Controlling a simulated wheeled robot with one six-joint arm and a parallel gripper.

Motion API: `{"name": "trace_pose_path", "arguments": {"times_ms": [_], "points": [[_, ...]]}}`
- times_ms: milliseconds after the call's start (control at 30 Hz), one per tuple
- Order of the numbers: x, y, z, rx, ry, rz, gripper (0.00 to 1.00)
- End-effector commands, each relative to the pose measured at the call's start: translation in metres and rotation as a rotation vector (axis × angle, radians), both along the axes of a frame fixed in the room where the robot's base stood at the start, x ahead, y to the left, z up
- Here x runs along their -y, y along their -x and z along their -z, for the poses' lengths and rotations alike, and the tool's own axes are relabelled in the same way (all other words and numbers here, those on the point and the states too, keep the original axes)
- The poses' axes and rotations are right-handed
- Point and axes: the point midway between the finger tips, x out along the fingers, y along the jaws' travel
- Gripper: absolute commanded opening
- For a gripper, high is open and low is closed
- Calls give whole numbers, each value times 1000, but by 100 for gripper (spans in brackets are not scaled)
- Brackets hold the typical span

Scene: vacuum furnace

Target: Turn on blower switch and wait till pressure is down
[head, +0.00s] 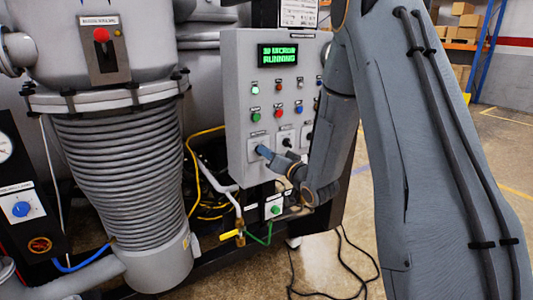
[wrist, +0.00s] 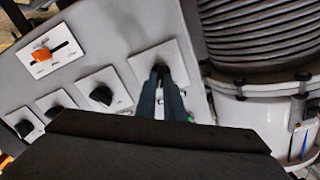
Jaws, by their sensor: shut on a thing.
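The control panel (head: 240,80) is a grey box with a green-lit display (head: 278,55) whose text looks like "MICRON" above "RUNNING". A row of black rotary switches on white plates runs along its lower part. My gripper (head: 262,150) is at the leftmost switch of that row in the head view. In the wrist view my gripper (wrist: 161,80) is shut on the black knob of this switch, on its white plate (wrist: 145,62). The fingers hide most of the knob. I cannot read this switch's label.
Other black knobs (wrist: 101,95) and an orange lever switch (wrist: 42,54) sit beside it. Coloured buttons (head: 256,117) are above. A ribbed grey column (head: 125,160) stands left. A green-button box (head: 274,208), yellow-handled valve and cables are below. Floor at right is open.

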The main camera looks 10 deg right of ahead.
Motion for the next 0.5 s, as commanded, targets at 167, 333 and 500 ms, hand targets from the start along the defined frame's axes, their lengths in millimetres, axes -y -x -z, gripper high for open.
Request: {"name": "trace_pose_path", "arguments": {"times_ms": [167, 333, 500], "points": [[1, 0, -1, -1, -8, 1, 0], [1, 0, -1, 0, -8, 2, 0], [1, 0, -1, -1, -7, 2, 25]]}}
